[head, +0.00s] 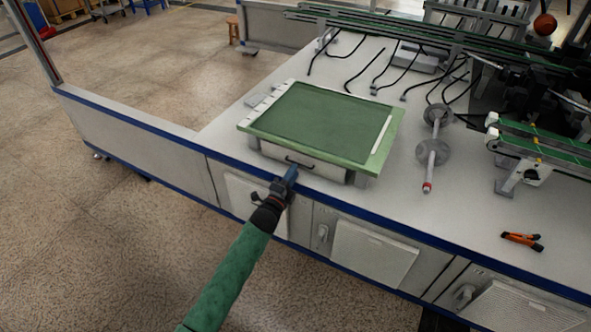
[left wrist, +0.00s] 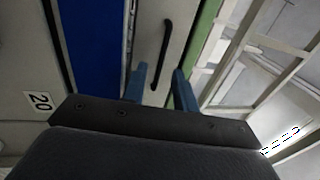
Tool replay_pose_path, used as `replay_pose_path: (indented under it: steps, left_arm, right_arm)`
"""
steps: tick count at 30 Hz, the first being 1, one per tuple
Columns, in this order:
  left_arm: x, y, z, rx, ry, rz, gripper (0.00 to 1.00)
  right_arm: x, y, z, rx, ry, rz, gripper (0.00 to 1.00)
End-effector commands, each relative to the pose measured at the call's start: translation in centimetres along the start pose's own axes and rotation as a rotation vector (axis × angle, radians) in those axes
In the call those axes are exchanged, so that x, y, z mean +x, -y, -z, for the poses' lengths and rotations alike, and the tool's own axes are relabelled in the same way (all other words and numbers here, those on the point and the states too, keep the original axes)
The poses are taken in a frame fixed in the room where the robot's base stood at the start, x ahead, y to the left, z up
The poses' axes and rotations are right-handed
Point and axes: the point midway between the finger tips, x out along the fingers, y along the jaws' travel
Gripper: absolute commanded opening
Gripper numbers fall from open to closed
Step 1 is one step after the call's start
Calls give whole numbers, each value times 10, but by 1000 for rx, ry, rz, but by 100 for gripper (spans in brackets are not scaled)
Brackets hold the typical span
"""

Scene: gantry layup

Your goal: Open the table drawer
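The small table (head: 382,158) with a green top stands on the large white workbench. Its pale drawer (head: 325,170) sits below the top, with the front close under the green edge; it looks shut. A black bar handle (head: 299,161) is on the drawer front and also shows in the left wrist view (left wrist: 161,55). My left gripper (head: 292,170) is just in front of the handle, at the bench's front edge. In the left wrist view its two blue fingers (left wrist: 159,82) are apart with nothing between them, and the handle lies beyond the tips. My right gripper is out of view.
The workbench's blue front edge (head: 375,220) runs below my left gripper, with cabinet doors (head: 370,253) under it. A grey roller shaft (head: 431,155) and orange-handled pliers (head: 522,240) lie to the right. Green conveyors (head: 548,148) stand farther right. The floor at left is clear.

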Motion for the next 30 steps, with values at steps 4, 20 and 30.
replay_pose_path:
  steps: [4, 20, 30]
  left_arm:
    - [16, 0, 0, 0, 0, 0, 29]
    - [24, 0, 0, 0, 0, -1, 9]
    - [22, 0, 0, -1, 0, -1, 0]
  right_arm:
    - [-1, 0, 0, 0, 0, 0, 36]
    - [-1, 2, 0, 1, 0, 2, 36]
    - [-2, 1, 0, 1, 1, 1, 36]
